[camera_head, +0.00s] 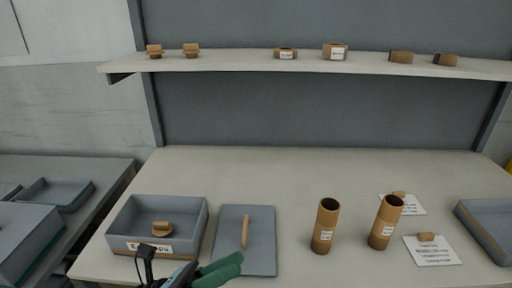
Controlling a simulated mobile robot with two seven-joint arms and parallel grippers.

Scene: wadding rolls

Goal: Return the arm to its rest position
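My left gripper (226,267) is at the bottom edge of the head view, left of centre. Its two green fingers lie side by side with no clear gap between them, and nothing shows in them. They are in front of the lower edge of a flat grey mat (263,240) with a thin wooden stick (245,232) on it. A dark part of my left arm (150,262) overlaps the front of a grey bin (194,236). My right gripper is not in the view.
The bin holds a brown piece (162,229). Two upright brown tubes (325,226) (385,222) stand right of the mat, near white label cards (434,252). A grey tray (482,232) is at the right edge. A shelf (230,63) with several small brown pieces spans the back. The table's (290,170) rear is clear.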

